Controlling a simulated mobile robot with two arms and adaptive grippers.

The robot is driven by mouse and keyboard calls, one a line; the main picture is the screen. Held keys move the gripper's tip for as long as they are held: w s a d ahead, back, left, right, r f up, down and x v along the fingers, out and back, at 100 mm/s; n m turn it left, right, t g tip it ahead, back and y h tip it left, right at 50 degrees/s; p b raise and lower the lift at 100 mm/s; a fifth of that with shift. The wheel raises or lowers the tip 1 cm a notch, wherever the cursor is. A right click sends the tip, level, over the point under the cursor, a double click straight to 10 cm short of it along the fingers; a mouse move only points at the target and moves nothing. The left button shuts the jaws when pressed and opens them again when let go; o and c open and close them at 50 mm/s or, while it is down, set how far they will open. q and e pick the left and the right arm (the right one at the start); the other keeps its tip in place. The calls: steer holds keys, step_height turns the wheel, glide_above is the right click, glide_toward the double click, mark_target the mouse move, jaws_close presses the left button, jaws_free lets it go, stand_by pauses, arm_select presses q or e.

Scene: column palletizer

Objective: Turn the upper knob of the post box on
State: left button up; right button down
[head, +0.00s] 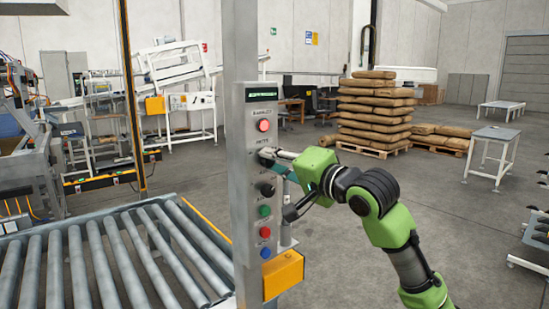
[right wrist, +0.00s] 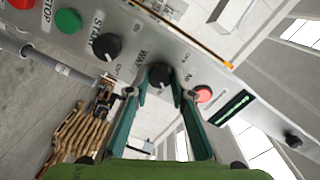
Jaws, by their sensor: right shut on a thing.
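The post box (head: 243,205) is a tall grey panel on a post in the middle of the head view. A red lamp (head: 263,125) sits high on it; below it is the black upper knob (right wrist: 161,73). In the head view my right gripper (head: 268,157) covers most of that knob. In the right wrist view the two teal fingers of my right gripper (right wrist: 161,92) are shut on the upper knob, one on each side. A second black knob (head: 267,189) is lower on the panel; it also shows in the right wrist view (right wrist: 107,46). My left gripper is not in view.
Below the lower knob are a green button (head: 264,211), a red button (head: 265,232) and a blue button (head: 266,253). A roller conveyor (head: 110,262) lies left of the post. Stacked sacks (head: 375,112) stand behind. Floor to the right is mostly clear.

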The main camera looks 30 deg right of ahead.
steer(key=shift+m, duration=0.5)
steer(key=c, duration=2)
jaws_free()
steer(key=shift+c, duration=0.2)
steer(key=shift+o, duration=1.4)
steer(key=shift+w+a, duration=0.1)
steer(key=shift+w, duration=0.15)
steer(key=shift+s, duration=0.15)
steer(key=s, duration=1.1)
steer(key=shift+s+d, duration=0.4)
steer(key=shift+d, duration=0.05)
steer(key=shift+r, duration=0.1)
steer(key=shift+w, duration=0.1)
